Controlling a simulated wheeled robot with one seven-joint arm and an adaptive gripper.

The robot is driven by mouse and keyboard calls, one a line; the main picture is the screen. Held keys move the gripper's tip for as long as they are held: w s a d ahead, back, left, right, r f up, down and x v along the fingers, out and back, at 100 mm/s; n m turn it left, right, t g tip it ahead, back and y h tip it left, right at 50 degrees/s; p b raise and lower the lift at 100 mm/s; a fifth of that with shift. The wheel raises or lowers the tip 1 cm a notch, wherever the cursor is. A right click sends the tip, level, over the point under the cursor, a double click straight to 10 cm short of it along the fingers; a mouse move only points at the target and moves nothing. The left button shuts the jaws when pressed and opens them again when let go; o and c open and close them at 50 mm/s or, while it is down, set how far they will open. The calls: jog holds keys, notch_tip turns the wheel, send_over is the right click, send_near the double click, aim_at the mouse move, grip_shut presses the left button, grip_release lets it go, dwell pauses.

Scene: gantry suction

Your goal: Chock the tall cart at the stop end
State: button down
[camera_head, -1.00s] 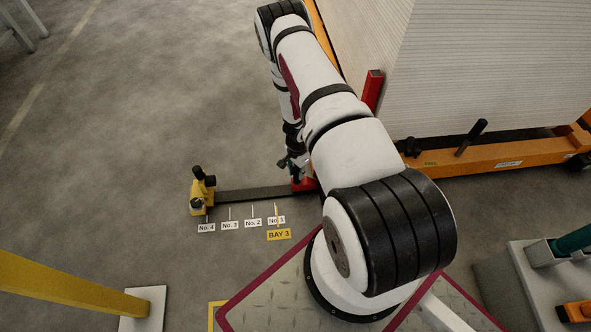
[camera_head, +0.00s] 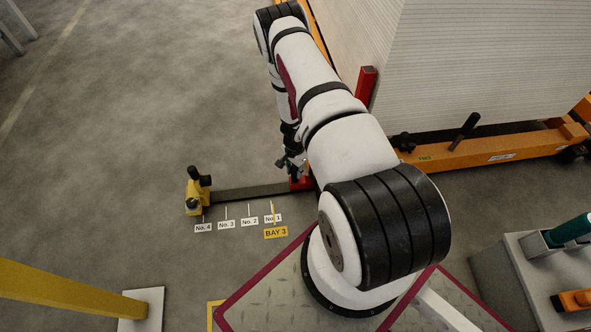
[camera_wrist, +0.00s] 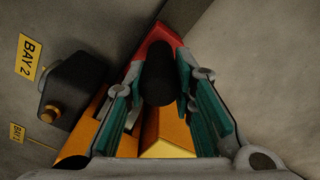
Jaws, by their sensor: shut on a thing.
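The tall cart bears a high white stack (camera_head: 490,60) on an orange base frame (camera_head: 490,152). A red post (camera_head: 366,86) stands at its near left corner. My gripper (camera_head: 291,166) is low beside a red piece (camera_head: 300,184) at the right end of a dark floor bar. In the wrist view my gripper (camera_wrist: 160,92) has its green fingers either side of a black upright handle (camera_wrist: 160,65) and is shut on it. A yellow-orange block (camera_wrist: 168,130) shows below the handle and a red part (camera_wrist: 155,38) beyond it. Where the block meets the floor is hidden.
A yellow stop with a black knob (camera_head: 194,193) stands at the bar's left end. Floor labels and a BAY 3 sign (camera_head: 276,232) lie in front. A yellow post (camera_head: 70,293) is at lower left, a grey bench (camera_head: 510,270) at right.

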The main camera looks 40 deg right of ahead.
jog(key=c, duration=1.3)
grip_release()
notch_tip(320, 180, up, 12)
jog(key=shift+f, duration=0.1)
